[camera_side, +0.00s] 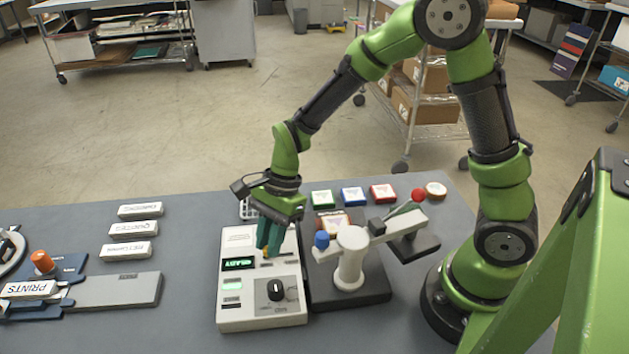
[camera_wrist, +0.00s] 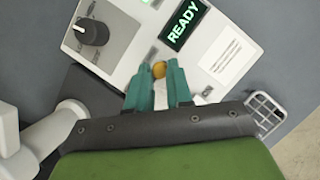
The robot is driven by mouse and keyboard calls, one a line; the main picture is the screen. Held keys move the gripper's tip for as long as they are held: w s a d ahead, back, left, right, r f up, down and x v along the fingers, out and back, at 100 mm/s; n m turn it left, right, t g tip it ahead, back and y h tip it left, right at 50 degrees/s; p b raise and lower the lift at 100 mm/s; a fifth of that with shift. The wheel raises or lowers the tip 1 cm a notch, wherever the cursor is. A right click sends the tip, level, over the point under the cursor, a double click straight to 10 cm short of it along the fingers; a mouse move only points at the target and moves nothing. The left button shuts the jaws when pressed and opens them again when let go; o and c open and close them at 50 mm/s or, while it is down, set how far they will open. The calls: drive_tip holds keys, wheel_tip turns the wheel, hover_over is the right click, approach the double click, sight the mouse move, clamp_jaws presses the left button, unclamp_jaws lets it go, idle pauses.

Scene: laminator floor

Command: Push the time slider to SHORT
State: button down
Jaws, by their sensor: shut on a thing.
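The control box (camera_side: 235,314) is a pale unit on the grey table, with a lit green READY display (camera_side: 238,263) and a black rotary knob (camera_side: 275,290). My gripper (camera_side: 266,250) points down over the box, just right of the display. Its teal fingers are closed on the yellow-orange slider knob (camera_wrist: 159,69), which shows between the fingertips in the wrist view. The READY display (camera_wrist: 185,22) and black knob (camera_wrist: 92,32) also show there. The slider's track is mostly hidden by the fingers, and its SHORT marking cannot be read.
A white post with a lever arm (camera_side: 351,262) and blue knob stands close on the right. Green, blue and red blocks (camera_side: 353,196) lie behind it. White labelled blocks (camera_side: 133,229) and a grey plate (camera_side: 118,291) lie left. Bare table separates them from the box.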

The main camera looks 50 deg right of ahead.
drive_tip(key=shift+s+d, duration=1.6)
drive_tip(key=shift+d, duration=0.05)
drive_tip(key=c, duration=1)
unclamp_jaws()
drive_tip(key=shift+c, duration=0.2)
drive_tip(key=shift+r, duration=0.3)
drive_tip(key=v, duration=1.6)
drive_tip(key=shift+d, duration=0.2)
